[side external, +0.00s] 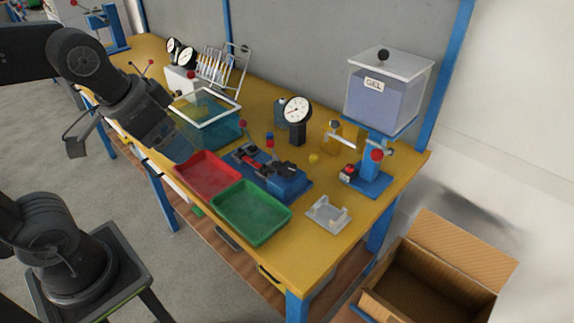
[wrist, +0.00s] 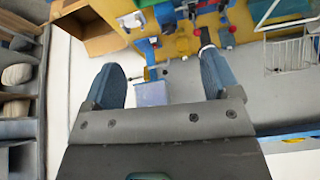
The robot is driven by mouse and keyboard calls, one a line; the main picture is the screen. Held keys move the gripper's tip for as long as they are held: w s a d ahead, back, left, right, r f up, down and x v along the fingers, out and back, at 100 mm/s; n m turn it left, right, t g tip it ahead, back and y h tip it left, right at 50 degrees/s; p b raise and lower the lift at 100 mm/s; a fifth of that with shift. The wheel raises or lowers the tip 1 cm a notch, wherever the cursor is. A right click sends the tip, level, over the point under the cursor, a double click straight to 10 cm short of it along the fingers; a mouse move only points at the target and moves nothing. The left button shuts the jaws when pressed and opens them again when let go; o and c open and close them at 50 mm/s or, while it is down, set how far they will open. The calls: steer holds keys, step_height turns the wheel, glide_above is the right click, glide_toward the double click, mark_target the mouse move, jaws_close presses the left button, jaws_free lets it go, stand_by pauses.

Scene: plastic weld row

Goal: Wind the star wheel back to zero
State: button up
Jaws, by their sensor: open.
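My gripper (wrist: 160,78) is open and empty in the wrist view, its two blue-grey fingers apart. In the side view my gripper (side external: 178,146) hangs above the left edge of the table, by the red tray. A blue stand (side external: 370,172) with a crossbar and a red ball knob (side external: 377,155) stands at the table's right end, beyond my reach of the moment. I cannot tell for sure which part is the star wheel; its spokes and any zero mark are too small to read. A black-stemmed dial gauge (side external: 297,110) stands upright at the table's middle.
A blue fixture (side external: 288,184) with black clamps sits mid-table. A red tray (side external: 207,176) and a green tray (side external: 252,213) lie along the front edge. A clear-walled bin (side external: 212,122), a wire rack and a gel tank (side external: 384,92) stand behind. A cardboard box (side external: 430,275) is at right.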

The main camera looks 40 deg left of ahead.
steer(key=w+r+m+g, duration=0.2)
steer(key=w+m, duration=0.3)
steer(key=w, duration=0.3)
steer(key=m+g, duration=0.3)
steer(key=m, duration=0.9)
glide_above(287, 167)
step_height(287, 167, down, 11)
step_height(287, 167, down, 13)
steer(key=shift+f, duration=0.1)
steer(key=c, duration=0.9)
